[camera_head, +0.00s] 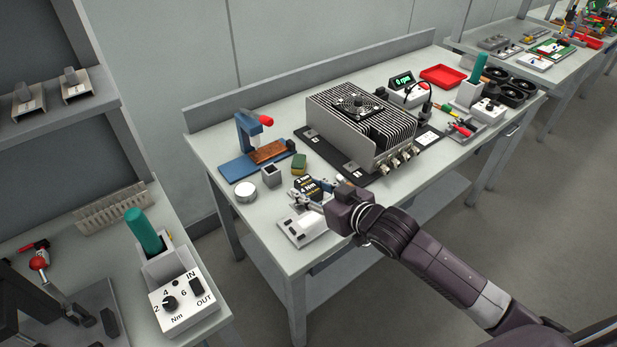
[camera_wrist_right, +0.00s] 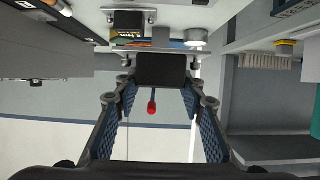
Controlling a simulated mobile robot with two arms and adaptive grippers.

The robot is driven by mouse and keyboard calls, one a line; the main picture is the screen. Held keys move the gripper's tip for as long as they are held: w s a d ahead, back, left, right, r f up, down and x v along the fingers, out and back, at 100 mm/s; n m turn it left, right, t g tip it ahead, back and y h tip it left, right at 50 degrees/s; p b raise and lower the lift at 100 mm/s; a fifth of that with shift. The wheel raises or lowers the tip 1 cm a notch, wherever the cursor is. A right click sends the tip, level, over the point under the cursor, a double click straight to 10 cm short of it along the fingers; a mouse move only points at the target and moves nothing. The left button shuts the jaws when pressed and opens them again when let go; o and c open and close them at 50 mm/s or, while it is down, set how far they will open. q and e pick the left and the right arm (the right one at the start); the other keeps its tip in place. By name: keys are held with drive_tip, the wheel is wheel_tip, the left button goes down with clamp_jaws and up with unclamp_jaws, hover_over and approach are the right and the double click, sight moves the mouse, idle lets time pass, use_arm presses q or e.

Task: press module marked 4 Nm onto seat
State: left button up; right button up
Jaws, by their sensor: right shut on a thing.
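The module marked 4 Nm (camera_head: 308,187) is a small dark block with a yellow label, near the front left of the long bench. My right gripper (camera_head: 318,193) reaches over the bench from the right and is shut on this module. In the right wrist view, the dark block (camera_wrist_right: 160,68) sits between the fingertips of my right gripper (camera_wrist_right: 158,88). A second yellow-labelled module shows right behind it, its marking hard to read. The seat cannot be told apart from the things around it. My left gripper is not in view.
The big finned heatsink (camera_head: 360,128) blocks the right. Open bench lies left of the white block.

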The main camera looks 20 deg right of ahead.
drive_tip(key=shift+r, duration=0.15)
drive_tip(key=shift+f, duration=0.8)
wheel_tip(320, 180, down, 3)
drive_tip(key=shift+r+b, duration=0.2)
drive_tip(key=shift+b, duration=0.65)
drive_tip(key=shift+f+b, duration=0.45)
drive_tip(key=shift+f, duration=0.4)
use_arm(q)
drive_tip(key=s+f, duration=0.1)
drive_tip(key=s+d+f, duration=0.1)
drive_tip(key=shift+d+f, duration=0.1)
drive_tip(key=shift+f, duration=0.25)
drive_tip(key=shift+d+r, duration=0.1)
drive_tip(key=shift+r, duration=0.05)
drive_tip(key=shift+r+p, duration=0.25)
drive_tip(key=shift+p, duration=0.15)
